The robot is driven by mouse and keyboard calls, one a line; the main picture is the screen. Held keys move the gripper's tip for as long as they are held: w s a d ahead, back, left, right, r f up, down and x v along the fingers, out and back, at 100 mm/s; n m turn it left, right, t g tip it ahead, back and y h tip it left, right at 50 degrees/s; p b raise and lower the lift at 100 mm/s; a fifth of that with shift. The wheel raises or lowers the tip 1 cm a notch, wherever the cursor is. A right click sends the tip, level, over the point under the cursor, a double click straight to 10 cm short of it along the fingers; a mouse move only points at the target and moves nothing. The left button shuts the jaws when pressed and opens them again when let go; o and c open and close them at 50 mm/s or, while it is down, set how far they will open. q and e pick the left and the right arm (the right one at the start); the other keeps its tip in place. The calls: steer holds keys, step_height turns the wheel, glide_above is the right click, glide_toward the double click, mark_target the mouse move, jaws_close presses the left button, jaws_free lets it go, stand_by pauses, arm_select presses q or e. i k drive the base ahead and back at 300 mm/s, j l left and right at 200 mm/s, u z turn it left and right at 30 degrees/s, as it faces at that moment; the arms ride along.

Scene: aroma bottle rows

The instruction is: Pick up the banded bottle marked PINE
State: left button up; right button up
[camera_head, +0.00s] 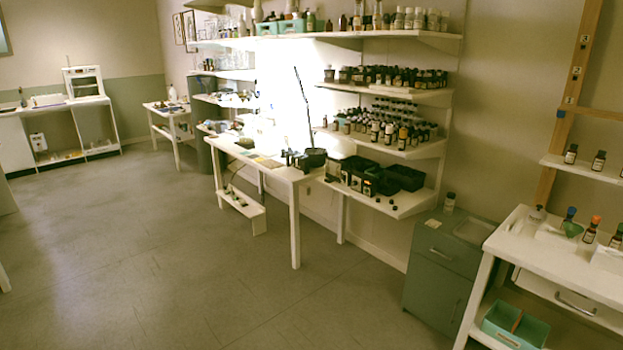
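Many small dark bottles with pale labels stand in rows on the wall shelves. One group (388,132) is on the middle shelf and another (400,77) is on the shelf above. More dark bottles stand at the right, two on a small shelf (598,161) and several on the white bench, one with an orange cap (591,229). The labels are too small to read, so I cannot tell which bottle is marked PINE or which are banded. Neither of my grippers is in view.
A white table (296,184) and a shelf with black bins (404,176) line the wall. A grey-green cabinet (436,274) stands beside the white bench (487,275), which has teal bins (516,326) below. The floor at left and centre is clear.

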mark_target(375, 126)
steer(key=i+j+u, duration=0.15)
steer(key=i, duration=1.2)
steer(key=i+j+z, duration=0.2)
steer(key=i+z, duration=0.25)
steer(key=i+j+z, duration=0.75)
steer(key=z, duration=0.2)
steer(key=i+j+z, duration=0.15)
steer(key=j, duration=0.15)
steer(key=j+z, duration=0.1)
steer(key=j, duration=0.2)
steer(key=i+j+z, duration=0.15)
steer(key=j, duration=0.2)
